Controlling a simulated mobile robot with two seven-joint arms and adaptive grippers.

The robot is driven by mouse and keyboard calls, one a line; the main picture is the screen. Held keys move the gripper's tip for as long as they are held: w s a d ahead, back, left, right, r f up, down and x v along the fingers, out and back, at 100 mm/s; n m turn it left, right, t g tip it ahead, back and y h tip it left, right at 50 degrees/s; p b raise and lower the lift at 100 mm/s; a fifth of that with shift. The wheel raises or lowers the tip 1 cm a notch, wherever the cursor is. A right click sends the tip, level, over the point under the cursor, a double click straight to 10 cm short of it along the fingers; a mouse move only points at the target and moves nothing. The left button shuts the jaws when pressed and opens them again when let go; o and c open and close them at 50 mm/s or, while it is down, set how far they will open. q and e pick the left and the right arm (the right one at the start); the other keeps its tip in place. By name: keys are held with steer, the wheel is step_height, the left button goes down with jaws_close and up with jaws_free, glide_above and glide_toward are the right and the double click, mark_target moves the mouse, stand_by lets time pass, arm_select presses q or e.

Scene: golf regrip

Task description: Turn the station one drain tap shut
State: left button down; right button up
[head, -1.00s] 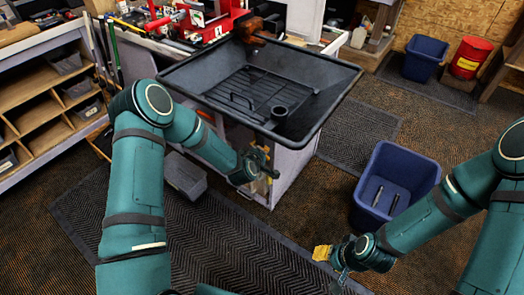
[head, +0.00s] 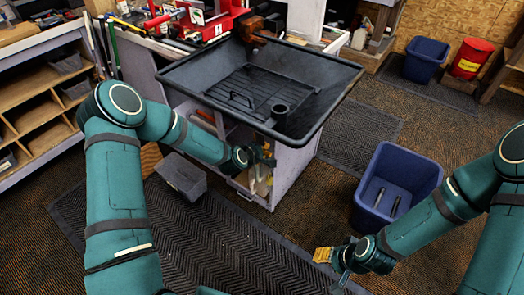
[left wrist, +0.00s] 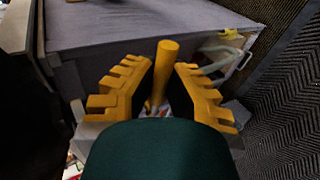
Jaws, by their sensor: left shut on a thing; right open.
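The station one drain tap shows in the left wrist view as a yellow bar-like handle (left wrist: 166,62) in front of the grey cabinet, below the black tray. My left gripper (left wrist: 164,88) has its yellow toothed fingers on both sides of this handle and is shut on it. In the head view my left gripper (head: 266,157) is at the front of the cabinet under the tray, and the tap itself is mostly hidden there. My right gripper (head: 335,270) is open and empty, above the floor at the lower right.
The black tray (head: 180,76) overhangs the cabinet (head: 293,168). A blue bin (head: 428,170) holding dark items stands at right. A grey bin (head: 181,176) sits on the floor below my left arm. Another blue bin (head: 424,58) and a red can (head: 469,58) stand behind. The front mat is clear.

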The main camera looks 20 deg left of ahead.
arm_select(q)
steer(key=c, duration=1)
jaws_free()
steer(key=v, duration=1.2)
steer(key=s+d+f+m+g, duration=0.3)
steer(key=s+f+m, duration=0.1)
steer(key=s, duration=0.2)
steer(key=s+d+f+m+g, duration=0.3)
steer(key=s+d+f+m, duration=0.1)
steer(key=s, duration=0.3)
steer(key=s+d+f+m+g, duration=0.3)
steer(key=s+f+m, duration=0.2)
steer(key=s, duration=0.2)
steer(key=shift+d+f+h, duration=0.1)
steer(key=shift+d+h, duration=0.15)
steer(key=shift+h, duration=0.15)
